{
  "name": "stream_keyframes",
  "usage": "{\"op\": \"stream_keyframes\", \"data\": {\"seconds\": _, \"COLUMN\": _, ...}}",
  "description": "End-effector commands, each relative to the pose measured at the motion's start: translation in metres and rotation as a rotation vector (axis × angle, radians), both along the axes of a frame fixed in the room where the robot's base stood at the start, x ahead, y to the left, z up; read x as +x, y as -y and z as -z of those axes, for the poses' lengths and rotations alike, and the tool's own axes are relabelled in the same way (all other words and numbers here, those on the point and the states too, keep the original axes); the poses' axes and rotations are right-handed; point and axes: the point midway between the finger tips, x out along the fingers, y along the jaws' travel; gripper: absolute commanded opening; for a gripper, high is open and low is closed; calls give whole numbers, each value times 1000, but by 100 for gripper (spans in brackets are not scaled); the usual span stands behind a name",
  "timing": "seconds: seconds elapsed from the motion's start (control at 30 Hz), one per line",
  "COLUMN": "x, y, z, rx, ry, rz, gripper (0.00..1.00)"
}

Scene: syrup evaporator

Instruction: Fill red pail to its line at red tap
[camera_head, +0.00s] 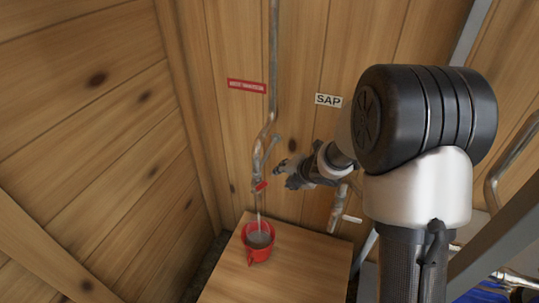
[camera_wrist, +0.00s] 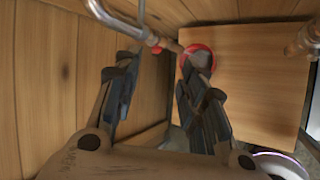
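The red pail (camera_head: 258,253) stands on a wooden stand below the red-marked tap (camera_head: 260,186). A thin pale stream runs from the tap's spout into the pail, and grey liquid shows inside. The pail's fill line cannot be made out. The pail also shows in the wrist view (camera_wrist: 185,60), partly behind a finger. The tap's pipe (camera_wrist: 122,22) shows there at the top, its red band between and beyond the fingertips. A thin lever (camera_head: 273,146) sticks up right of the tap. My gripper (camera_head: 282,170) is open and empty, just right of the tap and above the pail.
The wooden stand (camera_head: 290,265) has free room right of the pail. A second tap (camera_head: 338,212) with a pale handle hangs to the right, under the SAP sign (camera_head: 328,100). A red sign (camera_head: 247,86) is on the back wall. A plank wall closes the left side.

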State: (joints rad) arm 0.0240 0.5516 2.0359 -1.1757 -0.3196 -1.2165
Motion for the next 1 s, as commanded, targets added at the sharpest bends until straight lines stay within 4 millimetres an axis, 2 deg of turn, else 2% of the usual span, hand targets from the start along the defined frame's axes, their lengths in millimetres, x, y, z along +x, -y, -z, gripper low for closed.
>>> {"op": "stream_keyframes", "data": {"seconds": 0.13, "x": -2, "y": -17, "z": 20, "rx": -14, "ry": 2, "rz": -141, "gripper": 38}}
{"op": "stream_keyframes", "data": {"seconds": 0.37, "x": 7, "y": -27, "z": 40, "rx": -18, "ry": 3, "rz": -168, "gripper": 38}}
{"op": "stream_keyframes", "data": {"seconds": 0.8, "x": 60, "y": -61, "z": 110, "rx": -18, "ry": 2, "rz": -166, "gripper": 38}}
{"op": "stream_keyframes", "data": {"seconds": 1.0, "x": 80, "y": -74, "z": 137, "rx": -19, "ry": 3, "rz": -165, "gripper": 38}}
